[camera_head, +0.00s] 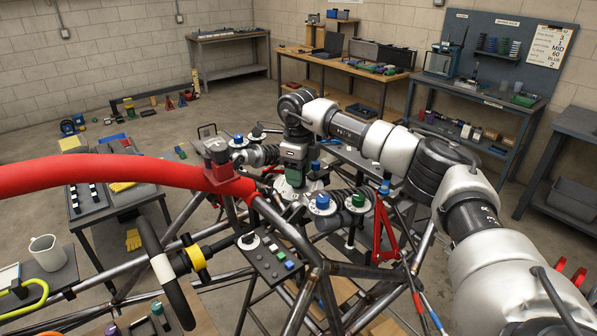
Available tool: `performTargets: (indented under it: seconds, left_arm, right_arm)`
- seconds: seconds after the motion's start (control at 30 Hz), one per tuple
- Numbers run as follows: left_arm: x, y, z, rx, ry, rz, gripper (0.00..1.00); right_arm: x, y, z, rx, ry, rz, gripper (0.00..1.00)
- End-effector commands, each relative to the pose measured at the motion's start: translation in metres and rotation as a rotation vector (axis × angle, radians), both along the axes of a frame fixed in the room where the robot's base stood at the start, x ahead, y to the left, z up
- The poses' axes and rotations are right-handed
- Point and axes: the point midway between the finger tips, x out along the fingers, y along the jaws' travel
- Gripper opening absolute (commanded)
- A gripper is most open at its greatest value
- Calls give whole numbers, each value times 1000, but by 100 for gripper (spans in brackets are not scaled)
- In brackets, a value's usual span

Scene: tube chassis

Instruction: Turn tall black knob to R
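My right arm reaches in from the right, and its gripper (294,178) points down over a round pale dial plate (287,192) in the middle of the tube chassis. The gripper covers the middle of this dial, so any knob there is hidden, and I cannot tell whether the fingers touch or hold it. A black knob (248,239) on a white dial sits at the corner of a dark switch panel in front, apart from the gripper. I cannot read an R mark on either dial. My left gripper is not in view.
Blue (322,200) and green (358,199) knobs stand just right of the gripper. A blue knob (238,140) stands behind left. A thick red tube (110,172) crosses the left side to a red clamp (228,181). A black steering wheel (165,273) is in front.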

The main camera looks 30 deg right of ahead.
Motion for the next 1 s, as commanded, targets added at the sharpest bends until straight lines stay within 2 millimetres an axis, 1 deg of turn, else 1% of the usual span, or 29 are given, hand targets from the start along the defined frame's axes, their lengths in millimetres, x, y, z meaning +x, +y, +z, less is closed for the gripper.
performTargets:
  seconds: [0.07,0.17,0.27,0.5,0.63,0.8,1.0]
  left_arm:
    - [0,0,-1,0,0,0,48]
    - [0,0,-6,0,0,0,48]
    - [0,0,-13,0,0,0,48]
    - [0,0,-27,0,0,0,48]
    - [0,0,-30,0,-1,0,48]
    - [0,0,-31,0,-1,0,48]
    - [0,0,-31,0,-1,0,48]
  right_arm:
    - [0,0,1,-1,1,0,48]
    - [1,0,10,0,-1,0,48]
    - [1,0,27,1,-4,0,48]
    - [1,1,76,1,-4,0,48]
    - [1,0,96,1,-3,0,48]
    - [0,0,107,0,-1,1,48]
    - [0,0,109,0,0,1,48]
